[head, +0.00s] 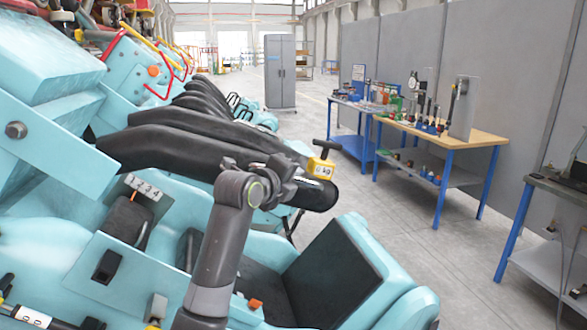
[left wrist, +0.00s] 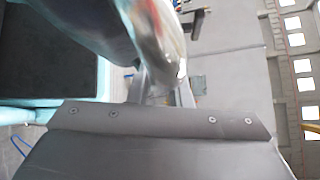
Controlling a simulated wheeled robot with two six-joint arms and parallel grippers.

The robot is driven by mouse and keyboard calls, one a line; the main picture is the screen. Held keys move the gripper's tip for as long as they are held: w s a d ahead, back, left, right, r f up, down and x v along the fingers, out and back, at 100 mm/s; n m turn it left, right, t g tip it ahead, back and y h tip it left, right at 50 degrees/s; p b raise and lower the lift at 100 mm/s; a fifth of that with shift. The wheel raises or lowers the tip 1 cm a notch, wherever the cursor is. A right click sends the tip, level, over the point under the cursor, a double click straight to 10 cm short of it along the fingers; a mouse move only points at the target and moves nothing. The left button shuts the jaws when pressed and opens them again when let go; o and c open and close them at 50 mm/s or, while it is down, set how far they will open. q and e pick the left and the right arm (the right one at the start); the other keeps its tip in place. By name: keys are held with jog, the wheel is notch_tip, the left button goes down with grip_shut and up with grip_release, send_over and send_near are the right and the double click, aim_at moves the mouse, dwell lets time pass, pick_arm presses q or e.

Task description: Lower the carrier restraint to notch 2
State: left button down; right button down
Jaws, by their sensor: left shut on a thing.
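The carrier restraint (head: 180,148) is a thick black padded bar that reaches from the teal carrier out over the seat (head: 328,270). It stands raised above the seat. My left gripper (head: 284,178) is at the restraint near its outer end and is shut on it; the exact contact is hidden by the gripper. A dark rounded part fills the top of the left wrist view (left wrist: 105,25). A notch plate (head: 141,187) with numbers, 2, 3 and 4 legible, sits on the carrier at left. My right gripper is not in view.
More black restraints stand in a row behind. A wooden-topped workbench (head: 440,132) with tools and a grey cabinet (head: 280,72) stand beyond. The floor between carrier and benches is clear.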

pick_arm(q)
jog(key=shift+a+f, duration=0.1)
jog(key=shift+f, duration=1)
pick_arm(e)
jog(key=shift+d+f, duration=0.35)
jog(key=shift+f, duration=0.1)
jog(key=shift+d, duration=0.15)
pick_arm(q)
jog(key=c, duration=1.3)
grip_release()
jog(key=shift+s+a, duration=0.1)
jog(key=shift+c, duration=0.2)
